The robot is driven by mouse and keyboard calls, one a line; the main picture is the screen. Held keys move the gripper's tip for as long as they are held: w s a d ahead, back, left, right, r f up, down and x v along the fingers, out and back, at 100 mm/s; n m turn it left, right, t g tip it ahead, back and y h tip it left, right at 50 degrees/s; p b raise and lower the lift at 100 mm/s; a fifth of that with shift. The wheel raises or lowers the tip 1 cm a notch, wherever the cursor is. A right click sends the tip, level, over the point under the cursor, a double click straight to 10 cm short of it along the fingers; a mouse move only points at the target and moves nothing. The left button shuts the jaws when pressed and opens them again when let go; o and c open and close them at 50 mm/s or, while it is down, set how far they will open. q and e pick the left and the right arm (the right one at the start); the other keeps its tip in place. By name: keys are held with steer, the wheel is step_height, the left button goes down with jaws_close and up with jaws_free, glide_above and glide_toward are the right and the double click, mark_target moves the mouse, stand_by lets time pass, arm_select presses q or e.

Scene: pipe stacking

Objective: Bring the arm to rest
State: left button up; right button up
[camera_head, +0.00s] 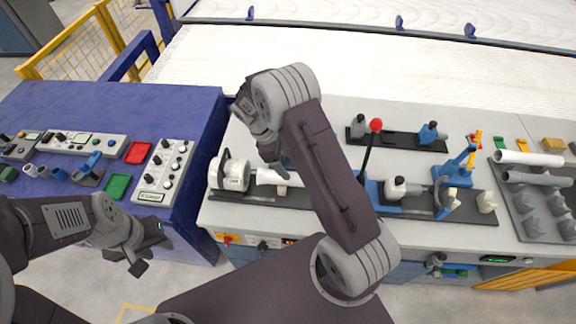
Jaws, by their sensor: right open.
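My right gripper (272,158) hangs over the left part of the grey workbench, above a machine with a white cylindrical head (232,175). It is open, and its fingertips are partly hidden by my own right arm. A short white pipe piece (268,177) shows at the machine behind that arm; whether the fingers touch it is unclear. My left gripper (146,255) is low at the left, in front of the blue table (190,112). Its dark fingers show, but their gap is hard to judge. I see nothing held in it.
A red-knobbed lever (376,126) stands up right of my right arm. A white pipe (528,158) and a grey pipe (538,179) lie at a grey rack (522,222) on the right. Control boxes and red and green trays lie on the blue table.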

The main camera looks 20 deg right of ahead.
steer(key=shift+d, duration=0.1)
steer(key=s+r+m+t+y+b, duration=0.1)
steer(key=s+r, duration=0.1)
steer(key=r, duration=0.2)
steer(key=s+r+m+t+y, duration=0.1)
steer(key=s+r+m, duration=0.15)
steer(key=r, duration=0.25)
steer(key=s+a+f+m+t+y, duration=0.1)
steer(key=s+a+m, duration=0.3)
steer(key=s+m, duration=0.4)
steer(key=shift+s+a+f+m+t+y, duration=0.35)
steer(key=shift+s+f+y, duration=0.25)
steer(key=shift+s+f, duration=0.35)
